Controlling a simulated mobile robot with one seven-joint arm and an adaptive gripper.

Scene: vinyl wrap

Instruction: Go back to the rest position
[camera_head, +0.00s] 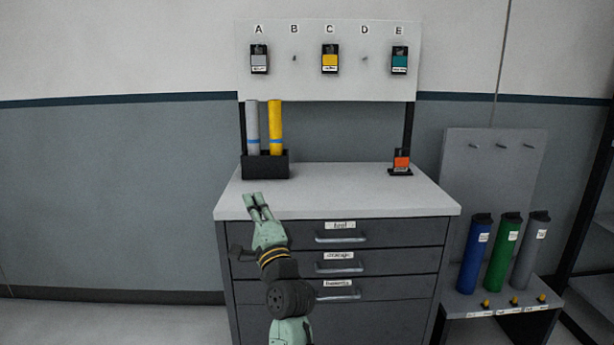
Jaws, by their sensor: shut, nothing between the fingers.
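My gripper (255,202) is light green and shows in front of the left front edge of the grey cabinet top (330,198). Its fingers point up in the picture, below the dark roll holder (265,166). The gripper is shut and holds nothing. My arm comes up from the bottom of the view, in front of the left part of the drawers.
The holder carries a grey roll (253,125) and a yellow roll (275,125). An orange swatch (402,159) stands at the right of the top. A board (345,85) holds swatches at A, C and E. Three rolls stand on a low stand (500,300). The cabinet top's middle is clear.

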